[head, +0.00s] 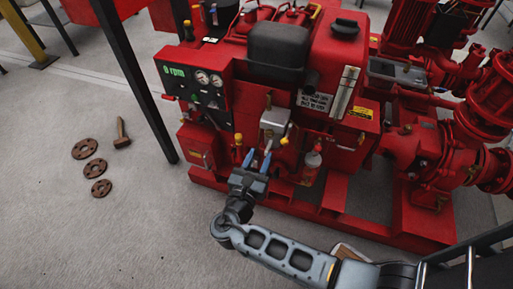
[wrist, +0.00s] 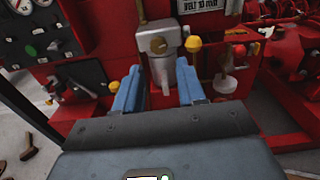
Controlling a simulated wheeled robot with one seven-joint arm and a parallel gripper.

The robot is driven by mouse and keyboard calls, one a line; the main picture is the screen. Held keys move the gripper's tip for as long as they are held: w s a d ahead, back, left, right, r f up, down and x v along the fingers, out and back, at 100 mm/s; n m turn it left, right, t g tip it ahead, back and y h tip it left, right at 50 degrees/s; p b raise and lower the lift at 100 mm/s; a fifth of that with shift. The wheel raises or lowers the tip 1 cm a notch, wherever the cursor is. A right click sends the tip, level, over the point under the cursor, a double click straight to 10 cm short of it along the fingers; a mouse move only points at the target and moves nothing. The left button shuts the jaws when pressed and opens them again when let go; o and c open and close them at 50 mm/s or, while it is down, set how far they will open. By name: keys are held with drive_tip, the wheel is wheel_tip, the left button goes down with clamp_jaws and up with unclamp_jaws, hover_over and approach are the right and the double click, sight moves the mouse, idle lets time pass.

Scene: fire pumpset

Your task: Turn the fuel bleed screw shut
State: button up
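A grey metal block (head: 274,120) on the red engine's front face is the likely place of the fuel bleed screw. In the wrist view the block (wrist: 150,36) carries a small round brass-coloured fitting (wrist: 158,45), which may be the screw; I cannot tell for sure. A pale cylinder (wrist: 162,76) hangs below the block. My gripper (head: 260,161) is in front of and below the block. Its two blue fingers are spread apart, and the gap (wrist: 158,72) lines up with the cylinder. Nothing is visibly held. Contact with the cylinder cannot be told.
Yellow knobs (wrist: 193,43) (wrist: 112,86) flank the block closely. A gauge panel (head: 205,84) is at upper left.

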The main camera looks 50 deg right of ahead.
sight(268, 134)
drive_tip(key=x, duration=0.7)
drive_tip(key=shift+w+d+r, duration=0.15)
drive_tip(key=shift+w+d, duration=0.1)
drive_tip(key=shift+c, duration=0.3)
clamp_jaws()
drive_tip(key=shift+b, duration=0.3)
